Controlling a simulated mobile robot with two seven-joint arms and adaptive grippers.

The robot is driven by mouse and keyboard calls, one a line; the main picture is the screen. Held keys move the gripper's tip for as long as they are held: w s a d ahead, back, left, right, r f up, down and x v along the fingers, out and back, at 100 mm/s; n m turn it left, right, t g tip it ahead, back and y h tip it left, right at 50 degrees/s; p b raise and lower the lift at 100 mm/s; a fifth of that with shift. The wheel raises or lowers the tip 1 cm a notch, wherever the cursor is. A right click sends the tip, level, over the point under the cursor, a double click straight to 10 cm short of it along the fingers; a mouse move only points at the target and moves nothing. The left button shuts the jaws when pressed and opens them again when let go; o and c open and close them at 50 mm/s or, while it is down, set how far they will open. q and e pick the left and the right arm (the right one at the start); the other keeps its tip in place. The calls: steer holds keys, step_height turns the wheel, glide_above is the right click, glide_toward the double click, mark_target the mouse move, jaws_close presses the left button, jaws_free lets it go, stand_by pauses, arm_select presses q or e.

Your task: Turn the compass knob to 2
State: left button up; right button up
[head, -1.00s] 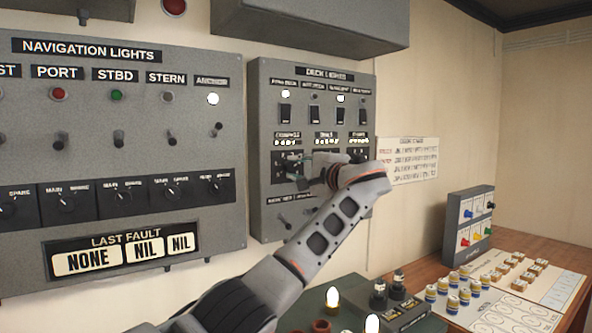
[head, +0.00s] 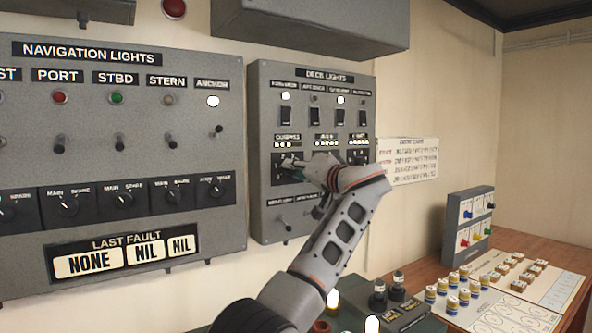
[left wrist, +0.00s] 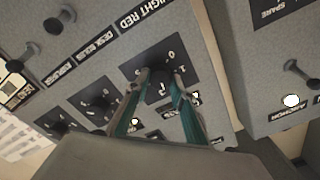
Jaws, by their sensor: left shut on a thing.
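The compass knob (left wrist: 158,88) is the black rotary knob on a dark square plate of the deck lights panel (head: 262,110). It is the leftmost of three dials in the head view, where the gripper largely hides it. My left gripper (head: 288,163) reaches it from the right. In the left wrist view the teal-lined fingers of the left gripper (left wrist: 160,90) are shut on the knob, one on each side. Some dial marks, seemingly 0 and 1, show beside it; I cannot tell which mark its pointer is at. My right gripper is out of view.
Two more dials sit beside it; one shows in the left wrist view (left wrist: 97,107). Toggle levers (left wrist: 52,25) stick out below the dials. The navigation lights panel (head: 120,180) stands close on the left. A desk with small jars (head: 452,303) lies at the lower right.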

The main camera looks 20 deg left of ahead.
mark_target(288, 132)
arm_select(q)
steer(key=n, duration=0.5)
steer(key=shift+f+n, duration=0.15)
steer(key=shift+n, duration=0.25)
stand_by(0.4)
steer(key=o, duration=1.1)
steer(key=shift+c, duration=0.2)
steer(key=shift+o, duration=0.3)
step_height(288, 132, up, 10)
steer(key=shift+s+r, duration=0.1)
